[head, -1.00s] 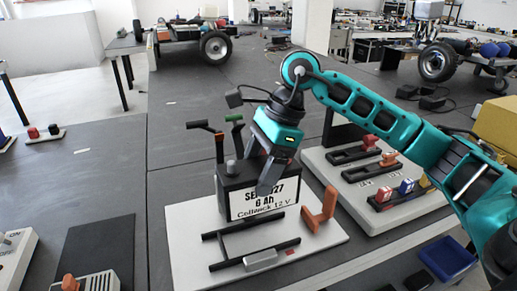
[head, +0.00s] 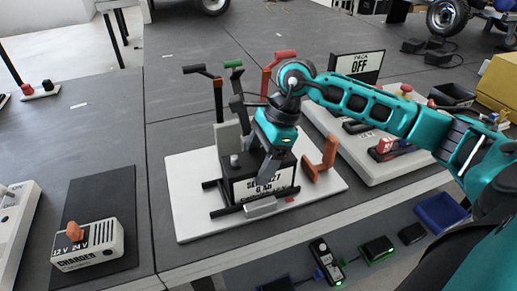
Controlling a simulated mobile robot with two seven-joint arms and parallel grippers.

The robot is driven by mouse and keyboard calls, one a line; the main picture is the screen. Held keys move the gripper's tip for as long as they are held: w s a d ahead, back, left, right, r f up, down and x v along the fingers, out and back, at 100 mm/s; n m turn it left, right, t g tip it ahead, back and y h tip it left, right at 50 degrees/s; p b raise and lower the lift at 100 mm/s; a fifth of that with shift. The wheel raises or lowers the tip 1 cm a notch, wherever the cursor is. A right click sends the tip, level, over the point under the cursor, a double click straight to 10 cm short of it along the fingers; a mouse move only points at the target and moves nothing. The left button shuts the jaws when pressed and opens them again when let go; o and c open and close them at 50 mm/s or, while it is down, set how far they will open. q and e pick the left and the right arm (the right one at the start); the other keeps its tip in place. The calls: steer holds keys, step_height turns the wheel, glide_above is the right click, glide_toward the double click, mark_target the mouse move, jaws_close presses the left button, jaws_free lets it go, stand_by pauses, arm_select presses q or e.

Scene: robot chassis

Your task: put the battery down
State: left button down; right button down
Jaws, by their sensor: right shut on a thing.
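The battery (head: 278,184) is a black box with a white label reading 6 Ah. My right gripper (head: 268,166) is shut on it from above, and a finger covers part of the label. The battery is upright over the black rail frame (head: 228,209) on a white board (head: 190,220). The front rail hides the bottom of the label, so I cannot tell whether the battery touches the board. A grey plate (head: 227,138) stands behind it, and an orange bracket (head: 320,160) is at its right. My left gripper is not in view.
Upright levers with black (head: 202,72), green (head: 233,64) and red (head: 285,54) handles stand behind the battery. A charger (head: 88,246) sits on a dark mat (head: 103,195) at left. A panel with a PACK OFF sign (head: 360,65) is at right. A blue bin (head: 441,212) is lower right.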

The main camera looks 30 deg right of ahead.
steer(key=shift+w+r, duration=0.1)
steer(key=shift+r, duration=0.05)
steer(key=shift+c, duration=2.4)
jaws_free()
steer(key=shift+f, duration=0.35)
steer(key=shift+o, duration=0.9)
steer(key=shift+r, duration=0.1)
steer(key=shift+r, duration=0.2)
steer(key=p+v, duration=0.1)
steer(key=v, duration=1)
steer(key=shift+r, duration=0.15)
steer(key=shift+d+r, duration=0.15)
steer(key=shift+r, duration=0.1)
